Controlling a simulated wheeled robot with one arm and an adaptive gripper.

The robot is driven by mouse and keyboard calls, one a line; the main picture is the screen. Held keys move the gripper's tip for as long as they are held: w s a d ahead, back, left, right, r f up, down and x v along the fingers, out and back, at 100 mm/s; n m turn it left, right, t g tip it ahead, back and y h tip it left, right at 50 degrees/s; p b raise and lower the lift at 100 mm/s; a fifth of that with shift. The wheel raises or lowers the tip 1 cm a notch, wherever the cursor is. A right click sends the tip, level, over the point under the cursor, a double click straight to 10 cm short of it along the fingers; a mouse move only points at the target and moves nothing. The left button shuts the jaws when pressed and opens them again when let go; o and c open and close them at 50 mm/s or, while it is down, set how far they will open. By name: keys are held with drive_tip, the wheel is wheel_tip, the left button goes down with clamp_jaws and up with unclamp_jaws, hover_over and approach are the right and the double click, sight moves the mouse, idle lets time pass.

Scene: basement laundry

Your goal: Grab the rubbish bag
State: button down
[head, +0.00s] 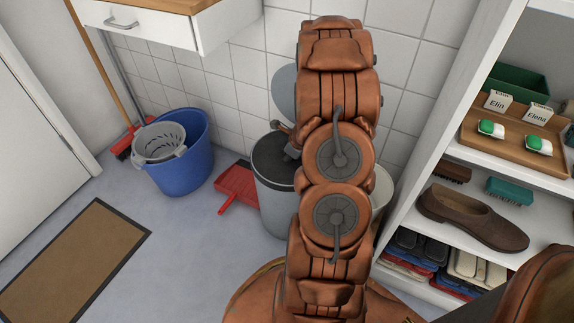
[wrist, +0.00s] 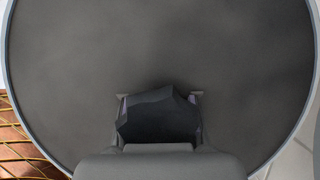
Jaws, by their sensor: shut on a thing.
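The rubbish bag (wrist: 158,118) shows in the wrist view as a dark, faceted bunch between the fingertips of my gripper (wrist: 158,98). My gripper is shut on it. Behind it, a broad dark grey round surface fills the wrist view, ringed by a paler rim. In the head view a grey bin (head: 272,205) with a dark top stands against the tiled wall. My arm covers its right side and hides most of the gripper and the bag. I cannot tell there how far the bag is raised.
A red dustpan (head: 238,184) lies left of the bin. A blue bucket (head: 183,170) with a grey wringer stands further left, by a red broom (head: 125,145). A white shelf unit (head: 448,160) with shoes and brushes is close on the right. The floor at front left holds a brown mat (head: 70,265).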

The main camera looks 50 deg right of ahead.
wheel_tip(320, 180, up, 8)
drive_tip(key=p, duration=0.3)
drive_tip(key=shift+r, duration=0.1)
wheel_tip(320, 180, up, 22)
drive_tip(key=p, duration=2.2)
drive_tip(key=shift+r, duration=0.15)
idle(0.9)
idle(0.5)
